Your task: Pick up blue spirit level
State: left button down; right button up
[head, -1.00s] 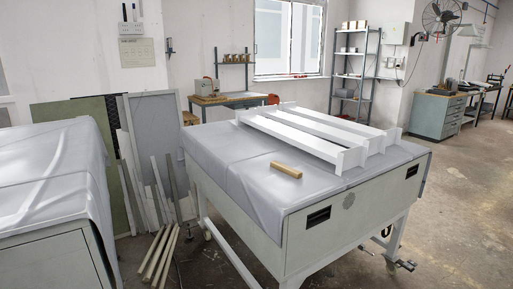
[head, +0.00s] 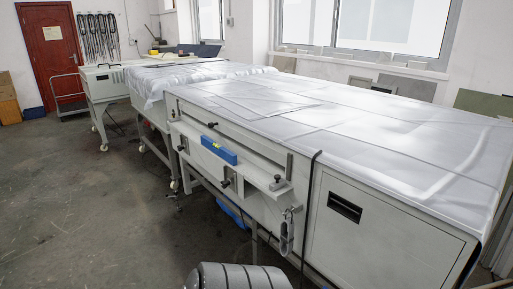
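Neither of my grippers can be made out in the view.
A grey sheet covers the machine's top (head: 400,125). Black knobs and a hanging grey tool (head: 287,232) stick out from its front. More covered machines stand behind it on the left. Open concrete floor (head: 90,210) lies left of the machine.

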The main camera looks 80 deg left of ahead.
aim_at(223, 153)
jog(key=u, duration=2.9)
jog(key=i+j+z, duration=0.15)
jog(key=i, duration=0.25)
